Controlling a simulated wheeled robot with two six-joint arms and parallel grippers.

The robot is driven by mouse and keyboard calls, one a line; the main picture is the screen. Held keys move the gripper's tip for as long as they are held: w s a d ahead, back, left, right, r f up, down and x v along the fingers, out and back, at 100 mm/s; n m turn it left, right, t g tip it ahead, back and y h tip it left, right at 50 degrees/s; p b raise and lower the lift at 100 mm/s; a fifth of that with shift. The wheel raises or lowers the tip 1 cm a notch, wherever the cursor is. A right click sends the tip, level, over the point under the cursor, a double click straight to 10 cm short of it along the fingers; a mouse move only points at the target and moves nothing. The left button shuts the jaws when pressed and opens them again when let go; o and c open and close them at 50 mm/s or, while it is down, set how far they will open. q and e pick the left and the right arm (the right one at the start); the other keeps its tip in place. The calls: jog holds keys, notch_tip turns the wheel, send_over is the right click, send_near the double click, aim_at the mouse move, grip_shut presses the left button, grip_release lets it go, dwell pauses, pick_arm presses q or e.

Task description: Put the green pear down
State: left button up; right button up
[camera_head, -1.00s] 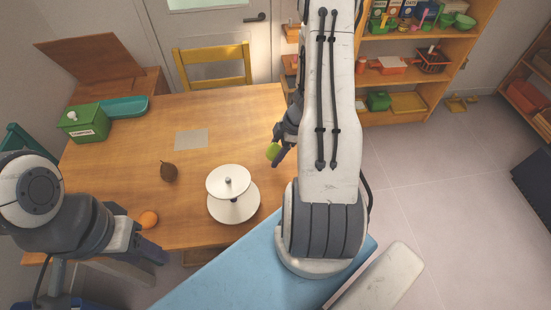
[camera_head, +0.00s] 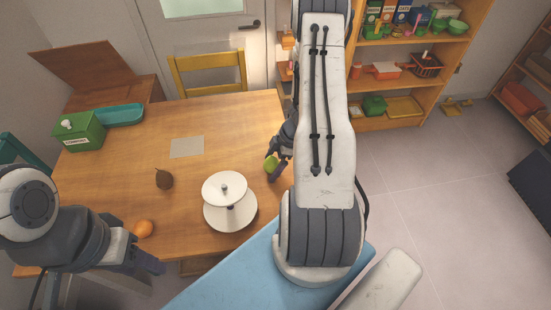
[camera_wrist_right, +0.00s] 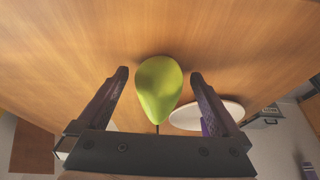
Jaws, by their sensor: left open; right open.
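The green pear (camera_head: 271,164) is at the right part of the wooden table (camera_head: 130,190), right of the two-tier white stand (camera_head: 229,219). In the right wrist view the pear (camera_wrist_right: 159,88) lies between the two spread fingers, with a gap on each side, against the wood of the table. My right gripper (camera_head: 279,170) is open around the pear and does not grip it; its far finger is partly hidden in the head view. My left gripper (camera_head: 155,258) is open and empty at the table's front left edge, near an orange (camera_head: 144,228).
A yellow chair (camera_head: 208,73) stands behind. The table's middle has free room.

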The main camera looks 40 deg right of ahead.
jog(key=p+v, duration=0.3)
jog(key=v, duration=0.8)
jog(key=w+a+r+t+h, duration=0.3)
jog(key=w+a+r, duration=0.1)
jog(key=w+r, duration=0.5)
jog(key=w+a+r+m+t+h, duration=0.1)
jog(key=w+a+r+m+h, duration=0.25)
jog(key=a+r, duration=0.5)
jog(key=s+a+r+g+y, duration=0.1)
jog(key=s+a+g+y, duration=0.1)
jog(key=s+a, duration=0.8)
jog(key=s+a+r+g+y, duration=0.1)
jog(key=s+a+g, duration=0.3)
jog(key=s+a, duration=0.7)
jog(key=s, duration=0.5)
jog(key=shift+s+a+r+m+y, duration=0.35)
jog(key=shift+s, duration=0.05)
jog(key=shift+a, duration=0.1)
